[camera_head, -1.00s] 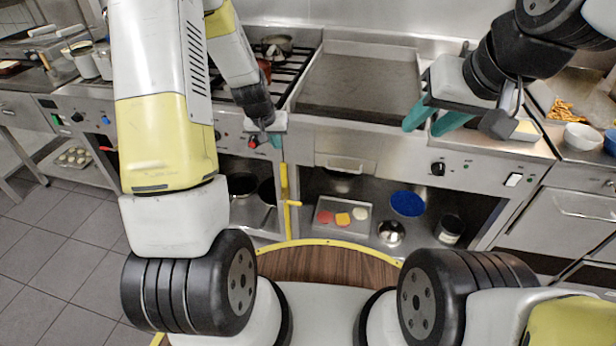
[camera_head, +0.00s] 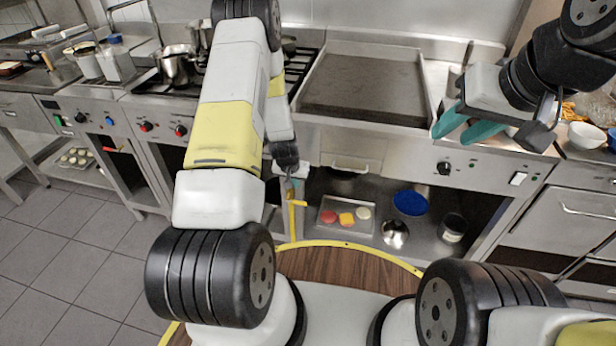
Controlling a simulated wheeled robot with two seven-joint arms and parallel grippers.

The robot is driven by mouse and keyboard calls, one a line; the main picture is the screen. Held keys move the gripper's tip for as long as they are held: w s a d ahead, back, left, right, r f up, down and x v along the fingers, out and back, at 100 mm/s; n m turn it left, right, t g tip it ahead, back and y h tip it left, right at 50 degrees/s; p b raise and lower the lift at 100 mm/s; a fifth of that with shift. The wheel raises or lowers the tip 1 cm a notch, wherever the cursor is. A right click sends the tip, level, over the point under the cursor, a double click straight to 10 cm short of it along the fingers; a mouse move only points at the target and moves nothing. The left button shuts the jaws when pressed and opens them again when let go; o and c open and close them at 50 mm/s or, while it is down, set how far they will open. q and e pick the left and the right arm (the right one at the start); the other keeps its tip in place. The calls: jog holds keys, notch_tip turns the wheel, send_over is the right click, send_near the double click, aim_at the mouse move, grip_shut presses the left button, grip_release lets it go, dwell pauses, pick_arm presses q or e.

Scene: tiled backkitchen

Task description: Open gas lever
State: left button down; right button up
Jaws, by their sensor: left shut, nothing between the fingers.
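The yellow gas lever (camera_head: 298,203) juts out to the right from a yellow vertical pipe (camera_head: 292,225), at the gap between the stove and the griddle unit. My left gripper (camera_head: 291,184) is just above the lever, in front of the pipe's upper part, with its fingers pointing down. Its fingers are shut and empty. I cannot tell whether they touch the lever or pipe. My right gripper (camera_head: 466,128) is open and empty over the right front edge of the griddle, away from the lever.
The griddle (camera_head: 365,88) has a black knob (camera_head: 444,168) on its front. Below it, a shelf holds a tray (camera_head: 335,228) with patties, a blue plate (camera_head: 410,203) and a metal bowl (camera_head: 395,233). Pots (camera_head: 176,66) stand on the stove.

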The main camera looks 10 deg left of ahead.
pick_arm(q)
jog(key=x, duration=1.4)
jog(key=shift+s, duration=0.3)
